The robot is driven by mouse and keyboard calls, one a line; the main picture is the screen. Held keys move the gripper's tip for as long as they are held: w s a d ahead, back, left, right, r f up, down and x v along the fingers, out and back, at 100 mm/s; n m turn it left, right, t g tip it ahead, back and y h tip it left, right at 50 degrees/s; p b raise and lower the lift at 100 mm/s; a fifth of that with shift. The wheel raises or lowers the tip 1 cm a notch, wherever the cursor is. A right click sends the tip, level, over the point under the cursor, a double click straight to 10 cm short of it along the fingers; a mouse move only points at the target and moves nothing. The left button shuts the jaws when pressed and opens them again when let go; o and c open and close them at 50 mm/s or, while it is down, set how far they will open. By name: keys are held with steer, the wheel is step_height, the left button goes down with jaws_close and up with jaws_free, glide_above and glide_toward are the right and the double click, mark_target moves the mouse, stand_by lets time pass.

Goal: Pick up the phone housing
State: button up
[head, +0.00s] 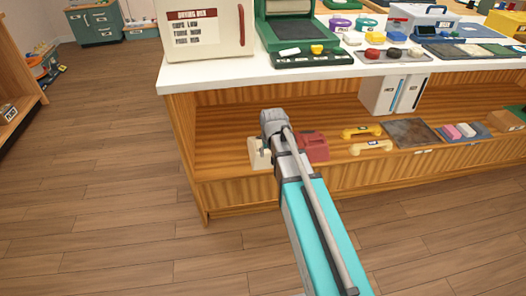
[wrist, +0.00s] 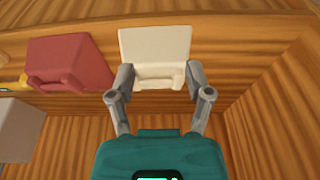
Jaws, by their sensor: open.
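A cream phone housing (head: 256,158) sits on the wooden shelf under the counter, partly hidden by my arm in the head view. In the wrist view the cream housing (wrist: 155,50) is straight ahead. A red phone housing (head: 314,146) stands beside it and also shows in the wrist view (wrist: 65,62). My gripper (wrist: 160,85) is open, its two fingers reaching to either side of the cream housing's near part. The fingertips look close to it; I cannot tell whether they touch. In the head view my arm hides the fingers.
The white countertop (head: 215,72) overhangs the shelf. A wooden side wall (wrist: 270,95) is close to the gripper. The floor (head: 100,160) at left is clear.

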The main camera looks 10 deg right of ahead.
steer(key=t, duration=0.2)
glide_above(259, 144)
steer(key=shift+s+a+r, duration=0.1)
steer(key=shift+s+r, duration=0.15)
steer(key=shift+s, duration=0.2)
steer(key=shift+b+x, duration=1.15)
steer(key=shift+b, duration=0.1)
steer(key=shift+a+b+x, duration=0.2)
steer(key=shift+b+x, duration=2.2)
steer(key=shift+x, duration=0.2)
jaws_close()
